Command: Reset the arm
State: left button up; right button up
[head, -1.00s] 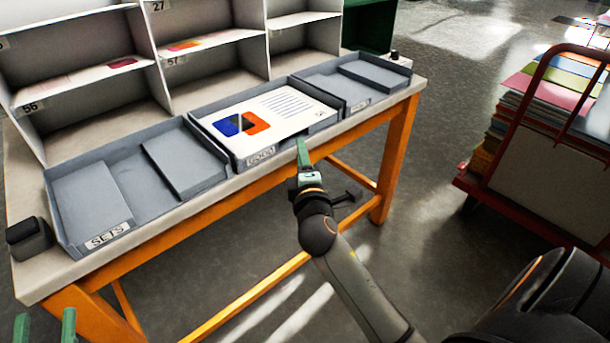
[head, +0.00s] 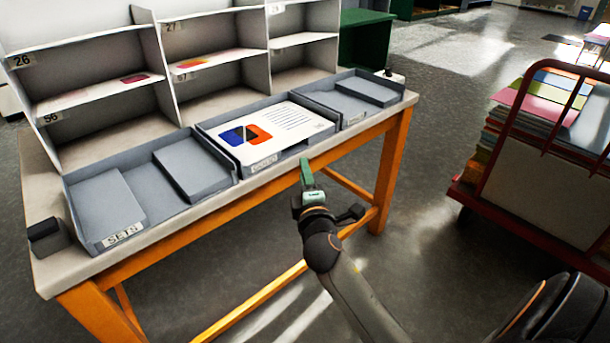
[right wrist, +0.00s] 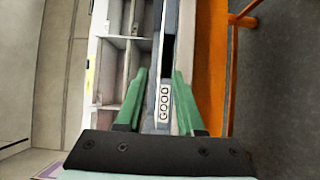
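My right gripper (head: 307,174) has green fingers and is in front of the table, just off the front edge near the middle tray (head: 258,165). In the right wrist view my right gripper (right wrist: 157,88) has its two fingers apart with nothing held. The middle tray's front wall with its GOOD label (right wrist: 164,103) shows beyond and between them. A white printed sheet (head: 290,116) with a blue and orange design lies in the middle tray. My left gripper is not in view.
The table (head: 172,219) has orange legs and also carries a SETS tray (head: 82,228), a right tray (head: 330,112) and a shelf of pigeonholes (head: 160,60). A red cart (head: 470,196) with stacked coloured sheets stands at the right. Open floor lies between.

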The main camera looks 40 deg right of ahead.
jog(key=s+a+m+t+y, duration=0.1)
jog(key=s+a+m+y, duration=0.2)
jog(key=s+a+y, duration=0.6)
jog(key=s+a+m+t+y, duration=0.1)
jog(key=s+a+m+y, duration=0.4)
jog(key=a, duration=0.6)
pick_arm(q)
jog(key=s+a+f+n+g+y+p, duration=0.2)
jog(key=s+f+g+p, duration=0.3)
jog(key=p, duration=1.8)
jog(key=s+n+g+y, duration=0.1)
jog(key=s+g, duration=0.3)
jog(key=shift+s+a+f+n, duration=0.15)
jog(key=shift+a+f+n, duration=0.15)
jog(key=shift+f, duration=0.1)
pick_arm(e)
jog(key=s+d+f+m+g+h, duration=0.2)
jog(key=s+f+g+h, duration=0.1)
jog(key=s+f+g, duration=0.3)
jog(key=s+g, duration=0.2)
jog(key=s, duration=0.2)
jog(key=shift+s+m+g+h, duration=0.25)
jog(key=shift+m+g+h, duration=0.05)
jog(key=shift+g, duration=0.1)
